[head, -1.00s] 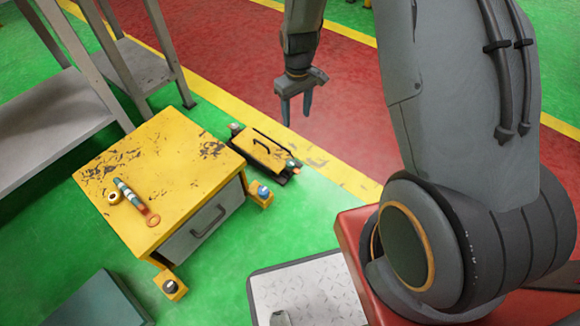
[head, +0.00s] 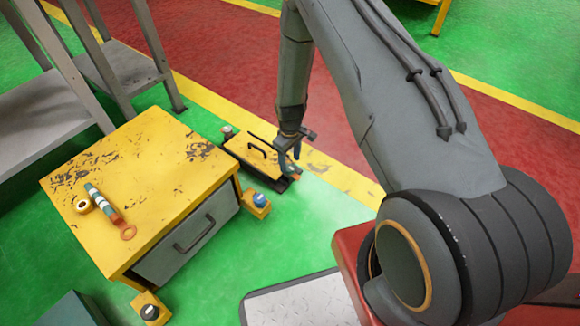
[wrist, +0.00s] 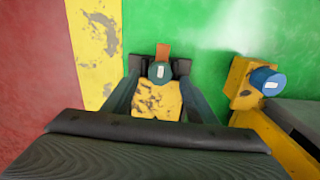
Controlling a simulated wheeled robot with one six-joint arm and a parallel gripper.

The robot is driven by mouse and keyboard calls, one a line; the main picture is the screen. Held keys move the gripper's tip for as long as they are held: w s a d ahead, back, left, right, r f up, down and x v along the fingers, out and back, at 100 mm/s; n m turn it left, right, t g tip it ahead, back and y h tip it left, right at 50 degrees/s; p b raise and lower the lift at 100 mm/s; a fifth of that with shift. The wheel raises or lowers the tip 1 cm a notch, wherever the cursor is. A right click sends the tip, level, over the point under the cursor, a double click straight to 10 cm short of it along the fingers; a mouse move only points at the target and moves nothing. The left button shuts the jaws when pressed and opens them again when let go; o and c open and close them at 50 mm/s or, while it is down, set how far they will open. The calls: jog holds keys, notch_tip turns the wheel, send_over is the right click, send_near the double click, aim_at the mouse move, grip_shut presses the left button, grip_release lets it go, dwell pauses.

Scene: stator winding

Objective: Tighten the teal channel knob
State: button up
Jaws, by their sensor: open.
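The teal channel knob (wrist: 159,71) sits at the near end of a low yellow floor unit (head: 250,151) with a black handle, beside an orange tab (wrist: 163,50). In the head view, my gripper and its fingers partly hide this end. My gripper (head: 289,158) points down over it. In the wrist view, its two dark fingers are apart, one on each side of the teal knob, with nothing clearly held. I cannot tell whether the fingertips are level with the knob or above it.
A worn yellow cabinet (head: 150,185) with a grey drawer stands at left. A blue knob (head: 260,199) sits on its corner bracket, right of my gripper in the wrist view. Grey shelving (head: 50,115) stands behind.

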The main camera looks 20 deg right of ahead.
aim_at(291, 169)
jog(key=shift+f+b, duration=0.4)
jog(key=shift+f, duration=1.05)
jog(key=shift+c, duration=0.4)
jog(key=c, duration=1)
jog(key=shift+o, duration=0.2)
